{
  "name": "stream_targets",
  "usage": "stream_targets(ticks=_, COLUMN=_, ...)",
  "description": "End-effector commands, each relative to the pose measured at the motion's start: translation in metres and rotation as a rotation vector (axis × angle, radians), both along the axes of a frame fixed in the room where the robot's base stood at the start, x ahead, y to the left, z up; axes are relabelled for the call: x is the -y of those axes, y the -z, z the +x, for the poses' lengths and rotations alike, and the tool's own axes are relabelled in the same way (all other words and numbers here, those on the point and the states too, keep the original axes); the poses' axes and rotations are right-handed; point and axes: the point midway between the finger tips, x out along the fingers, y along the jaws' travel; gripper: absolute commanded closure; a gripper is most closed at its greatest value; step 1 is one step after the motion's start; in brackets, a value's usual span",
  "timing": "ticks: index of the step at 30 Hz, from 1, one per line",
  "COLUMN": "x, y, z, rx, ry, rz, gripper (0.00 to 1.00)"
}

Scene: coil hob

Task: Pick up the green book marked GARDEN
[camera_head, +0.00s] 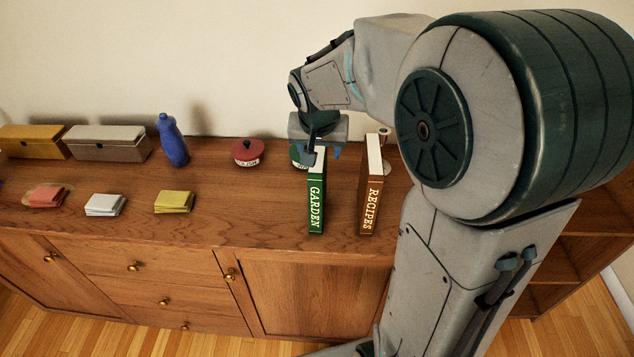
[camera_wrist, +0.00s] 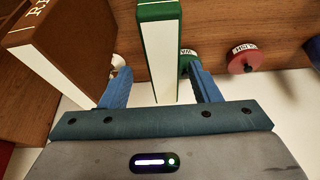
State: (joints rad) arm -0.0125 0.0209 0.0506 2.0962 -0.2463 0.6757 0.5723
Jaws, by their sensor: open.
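The green book marked GARDEN (camera_head: 317,205) stands upright on the wooden sideboard, its spine toward the front. My gripper (camera_head: 322,156) is above and behind the book's top in the head view, partly covering a green pot. In the wrist view the green book (camera_wrist: 160,50) lies between the two blue fingers of my gripper (camera_wrist: 160,88), with a gap on each side. The gripper is open and holds nothing. The brown book marked RECIPES (camera_head: 371,195) stands upright just to the right, and it shows at the left of the wrist view (camera_wrist: 62,50).
A blue bottle (camera_head: 172,140), a grey box (camera_head: 107,146), a yellow box (camera_head: 32,141) and folded cloths (camera_head: 174,202) are to the left. The sideboard top (camera_head: 245,205) left of the book is clear.

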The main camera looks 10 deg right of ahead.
Motion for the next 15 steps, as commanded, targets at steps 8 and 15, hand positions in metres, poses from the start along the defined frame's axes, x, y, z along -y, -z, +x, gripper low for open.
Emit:
stream_targets(ticks=8, x=-0.001, y=0.028, z=0.012, rx=-0.004, ry=-0.001, rz=0.0, gripper=0.44)
stream_targets(ticks=15, x=0.002, y=0.048, z=0.02, rx=-0.001, ry=-0.001, rz=0.0, gripper=0.44)
